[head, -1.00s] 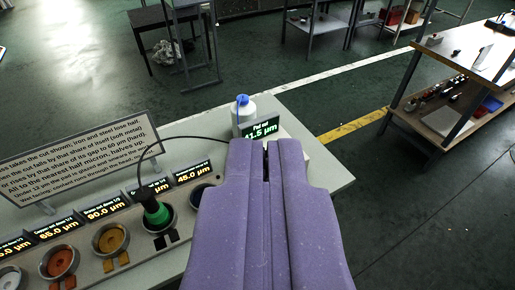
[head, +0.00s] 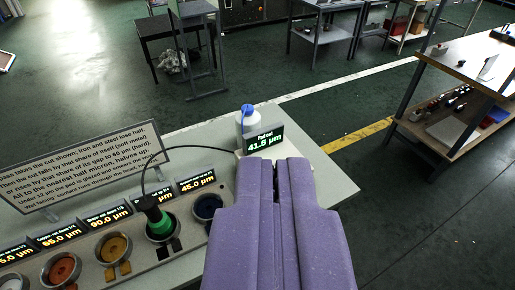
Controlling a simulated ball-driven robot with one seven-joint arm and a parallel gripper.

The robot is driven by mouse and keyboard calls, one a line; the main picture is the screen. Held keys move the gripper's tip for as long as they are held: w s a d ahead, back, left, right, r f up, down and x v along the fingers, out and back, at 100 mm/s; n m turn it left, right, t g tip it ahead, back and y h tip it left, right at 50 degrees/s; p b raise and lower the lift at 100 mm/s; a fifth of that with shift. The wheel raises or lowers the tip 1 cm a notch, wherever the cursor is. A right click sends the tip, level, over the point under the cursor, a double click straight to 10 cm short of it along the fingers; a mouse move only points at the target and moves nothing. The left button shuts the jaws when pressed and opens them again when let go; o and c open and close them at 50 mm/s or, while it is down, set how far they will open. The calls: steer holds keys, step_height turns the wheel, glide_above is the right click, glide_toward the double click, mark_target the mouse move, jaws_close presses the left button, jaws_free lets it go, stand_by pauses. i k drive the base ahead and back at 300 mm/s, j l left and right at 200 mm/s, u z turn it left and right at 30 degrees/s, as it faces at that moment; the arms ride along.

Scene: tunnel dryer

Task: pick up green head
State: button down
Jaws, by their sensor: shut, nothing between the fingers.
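The green head (head: 160,222) is a bright green collar below a dark, tapered body with a cable. It stands in a round cup in the row on the grey bench at the lower left. My purple gripper (head: 277,163) fills the lower middle, to the right of the green head and apart from it. Its fingers are together with nothing visible between them.
Cups with an orange filling (head: 62,269) and a yellow filling (head: 114,246) stand left of the green head, and a dark cup (head: 207,207) to its right. A text sign (head: 85,167), white bottle (head: 246,122) and "Pad out 41.5 µm" display (head: 264,141) stand behind. A shelved table (head: 455,115) is at right.

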mark_target(161, 224)
steer(key=i+j+z, duration=0.15)
steer(key=i+j, duration=0.95)
steer(key=j, duration=0.15)
